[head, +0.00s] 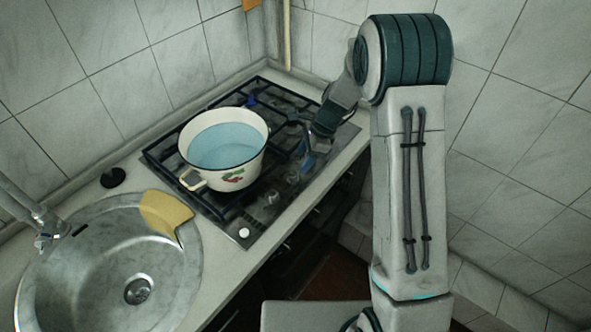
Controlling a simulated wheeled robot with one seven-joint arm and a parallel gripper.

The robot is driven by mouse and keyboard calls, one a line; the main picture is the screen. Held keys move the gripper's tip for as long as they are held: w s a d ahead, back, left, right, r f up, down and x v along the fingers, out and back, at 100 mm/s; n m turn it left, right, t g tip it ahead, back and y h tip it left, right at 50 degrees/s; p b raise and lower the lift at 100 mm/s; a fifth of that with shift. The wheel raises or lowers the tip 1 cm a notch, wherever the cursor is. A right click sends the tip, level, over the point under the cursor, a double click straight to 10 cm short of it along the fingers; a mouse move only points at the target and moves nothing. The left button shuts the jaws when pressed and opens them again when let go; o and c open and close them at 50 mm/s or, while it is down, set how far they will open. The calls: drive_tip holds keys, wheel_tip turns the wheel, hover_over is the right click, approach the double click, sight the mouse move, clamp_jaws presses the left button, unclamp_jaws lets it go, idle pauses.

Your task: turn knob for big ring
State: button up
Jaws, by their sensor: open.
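A gas hob (255,227) with black grates is set into the counter. A cream enamel pot (197,172) with a fruit picture and bluish water inside stands on its grates. Several knobs run along the hob's front right strip; one dim knob (293,177) shows below my gripper, and a pale round one (244,232) sits at the near end. My gripper (308,150) is open above the far part of the knob strip, right of the pot. Its fingertips are dark and small here, so I cannot tell whether they touch a knob. Which knob serves the big ring is not clear.
A round steel sink (60,297) with a tap (42,228) is at the lower left, with a yellow cloth (165,212) over its rim. A black round plug (113,177) lies behind it. Tiled walls close off the back and right.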

sight(294, 173)
drive_tip(key=p+x, duration=0.1)
drive_tip(key=x, duration=0.6)
drive_tip(key=shift+a+f, duration=0.1)
